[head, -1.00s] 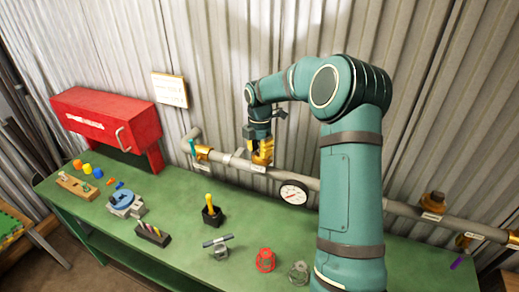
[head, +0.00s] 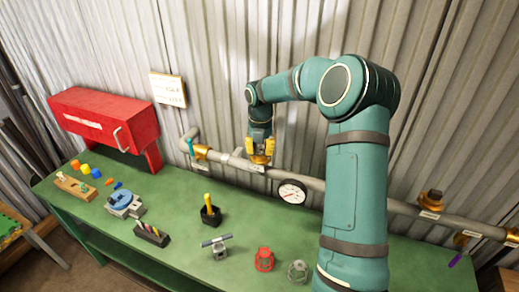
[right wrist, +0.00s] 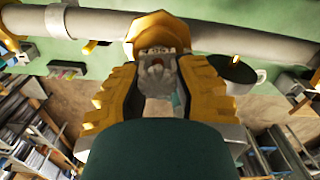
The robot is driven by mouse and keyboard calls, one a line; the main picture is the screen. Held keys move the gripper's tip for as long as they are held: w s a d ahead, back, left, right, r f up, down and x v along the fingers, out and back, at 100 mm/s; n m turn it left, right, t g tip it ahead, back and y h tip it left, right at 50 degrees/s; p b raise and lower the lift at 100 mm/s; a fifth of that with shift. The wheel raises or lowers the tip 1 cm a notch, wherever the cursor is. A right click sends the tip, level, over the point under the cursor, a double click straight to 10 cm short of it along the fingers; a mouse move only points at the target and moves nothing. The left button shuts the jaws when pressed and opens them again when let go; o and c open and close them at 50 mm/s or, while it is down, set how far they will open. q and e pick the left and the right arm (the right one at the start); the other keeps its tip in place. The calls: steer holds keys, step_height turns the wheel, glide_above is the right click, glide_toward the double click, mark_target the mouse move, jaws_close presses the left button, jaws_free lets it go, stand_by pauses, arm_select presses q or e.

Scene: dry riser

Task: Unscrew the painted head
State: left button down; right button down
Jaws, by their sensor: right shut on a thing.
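The painted head (right wrist: 155,68) shows in the right wrist view as a chipped grey piece against a brass fitting (right wrist: 155,28) on the pipe. My right gripper (head: 260,148) is at this fitting, on the pipe near the middle of the head view. Its yellow ribbed fingers stand on both sides of the head and are shut on it. In the head view the fingers hide most of the head. My left gripper is not in view.
The grey pipe (head: 225,158) runs along the corrugated wall, with a round gauge (head: 292,191) close to the right of my gripper. A teal-handled valve (head: 200,151) is to the left.

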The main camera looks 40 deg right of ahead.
steer(key=n, duration=0.3)
steer(key=shift+s+d+f, duration=0.1)
steer(key=shift+s+f, duration=0.1)
steer(key=c, duration=0.8)
jaws_free()
steer(key=shift+o, duration=0.7)
steer(key=shift+w, duration=0.1)
steer(key=shift+r, duration=0.1)
